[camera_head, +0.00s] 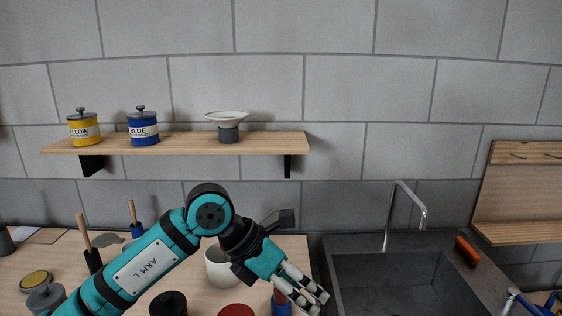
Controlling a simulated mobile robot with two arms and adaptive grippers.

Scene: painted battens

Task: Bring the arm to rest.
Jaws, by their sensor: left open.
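My left arm comes in from the lower left, teal and black with the label "ARM L". It bends over the wooden worktop, and its left gripper (311,296) points down and to the right near the worktop's right edge. The gripper's pale fingers are apart with nothing held between them. A blue and reddish object (281,302) stands just behind or beside the fingers; I cannot tell whether they touch. My right gripper is not in view; a small blue and silver piece shows at the lower right edge.
A wall shelf (225,143) holds a yellow jar (83,127), a blue jar (143,127) and a white-topped dish (228,125). A white cup (219,268), dark lids and brushes crowd the worktop (297,246). A sink (390,285) with a tap (405,209) lies right. An orange brush (467,250) rests beside it.

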